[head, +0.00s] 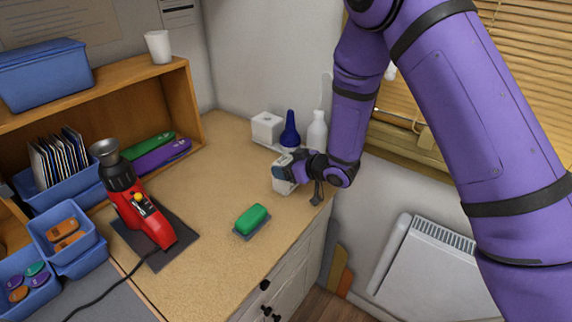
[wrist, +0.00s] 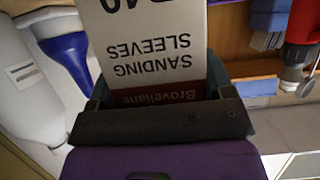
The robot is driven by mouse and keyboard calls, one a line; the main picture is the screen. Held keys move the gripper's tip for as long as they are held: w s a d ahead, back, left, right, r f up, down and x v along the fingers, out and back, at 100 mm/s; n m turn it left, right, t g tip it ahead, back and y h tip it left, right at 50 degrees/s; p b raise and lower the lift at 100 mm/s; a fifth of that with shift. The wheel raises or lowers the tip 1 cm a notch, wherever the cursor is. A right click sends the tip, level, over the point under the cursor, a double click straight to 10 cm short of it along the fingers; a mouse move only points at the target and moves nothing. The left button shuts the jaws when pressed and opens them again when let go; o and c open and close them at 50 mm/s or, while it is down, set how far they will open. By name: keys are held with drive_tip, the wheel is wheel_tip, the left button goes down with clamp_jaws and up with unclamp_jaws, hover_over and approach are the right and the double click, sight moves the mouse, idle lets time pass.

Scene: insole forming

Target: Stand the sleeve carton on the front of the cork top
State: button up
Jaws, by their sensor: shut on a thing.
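The sleeve carton (head: 282,186) is a small white box near the right edge of the cork top (head: 215,200). In the wrist view the carton (wrist: 150,45) shows upside-down print reading "SANDING SLEEVES" and a dark red band. My gripper (head: 290,170) is shut on the carton; its dark jaws (wrist: 160,100) lie on both sides of the band end. Whether the carton touches the cork top or hangs just above it I cannot tell. The front of the cork top, nearer the camera, is bare around a green block.
The green block (head: 252,218) lies on a grey pad. A red heat tool (head: 147,222) stands on a dark mat at left, beside blue bins (head: 68,240). A white box (head: 267,127), blue bottle (head: 290,131) and white bottle (head: 317,132) stand behind my gripper.

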drive_tip(key=o, duration=1.1)
drive_tip(key=shift+d+r, duration=0.1)
drive_tip(key=shift+r, duration=0.05)
drive_tip(key=v, duration=1.1)
drive_tip(key=shift+s+d+r, duration=0.25)
